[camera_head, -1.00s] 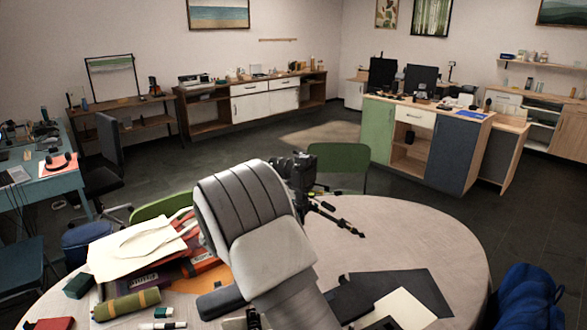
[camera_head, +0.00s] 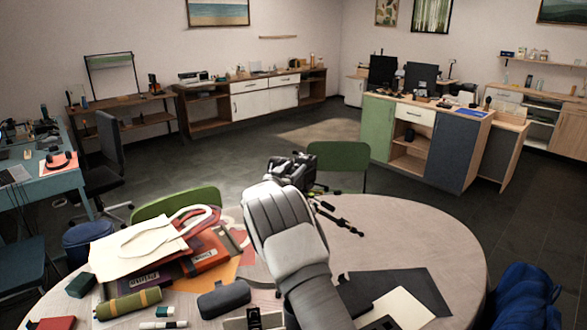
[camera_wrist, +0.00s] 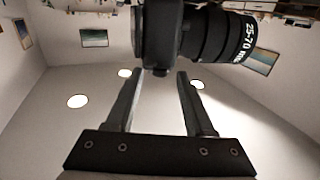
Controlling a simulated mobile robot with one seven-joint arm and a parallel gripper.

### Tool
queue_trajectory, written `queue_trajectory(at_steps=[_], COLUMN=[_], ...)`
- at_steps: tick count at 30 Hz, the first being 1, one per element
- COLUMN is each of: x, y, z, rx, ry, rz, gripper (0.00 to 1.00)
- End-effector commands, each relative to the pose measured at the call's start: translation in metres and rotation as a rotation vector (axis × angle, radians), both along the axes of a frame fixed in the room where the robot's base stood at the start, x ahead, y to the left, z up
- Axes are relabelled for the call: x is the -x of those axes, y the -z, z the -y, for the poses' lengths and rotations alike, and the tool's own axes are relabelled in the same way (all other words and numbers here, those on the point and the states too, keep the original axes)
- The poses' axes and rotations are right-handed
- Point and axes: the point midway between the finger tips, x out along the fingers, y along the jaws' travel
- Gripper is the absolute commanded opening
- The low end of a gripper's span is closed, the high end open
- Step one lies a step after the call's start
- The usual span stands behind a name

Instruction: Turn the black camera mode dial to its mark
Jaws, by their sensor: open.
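The black camera (camera_head: 288,168) stands on a tripod (camera_head: 336,217) on the round table, partly hidden behind my arm in the head view. In the wrist view, its black body (camera_wrist: 161,40) and ribbed lens (camera_wrist: 212,35), marked 25-70 mm, fill the top. My gripper (camera_wrist: 160,74) is open, with one finger to each side of the lower end of the dark body part. I cannot tell whether either finger touches it. The mode dial and its mark cannot be made out in either view. My gripper is not clearly distinguishable in the head view.
The round table (camera_head: 430,235) holds a cream tote bag (camera_head: 140,245), a dark case (camera_head: 223,298), a green roll (camera_head: 128,304) and dark sheets (camera_head: 405,288). A green chair (camera_head: 340,160) stands behind it. The table's right back part is clear.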

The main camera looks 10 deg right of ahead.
Motion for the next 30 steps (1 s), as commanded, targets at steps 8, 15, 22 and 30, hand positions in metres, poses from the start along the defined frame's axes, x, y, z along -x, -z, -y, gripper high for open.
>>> queue_trajectory(at_steps=[8, 15, 22, 30], x=[-0.0017, -0.0015, -0.0015, -0.0012], y=[-0.0004, -0.0004, -0.0003, 0.0013], z=[0.0013, 0.0012, 0.0012, 0.0017], rx=[0.001, 0.0, 0.0, 0.001], ry=[0.0, 0.0, 0.0, -0.009], rz=[0.001, 0.0, 0.0, -0.001], gripper=[0.53, 0.19, 0.0, 0.0])
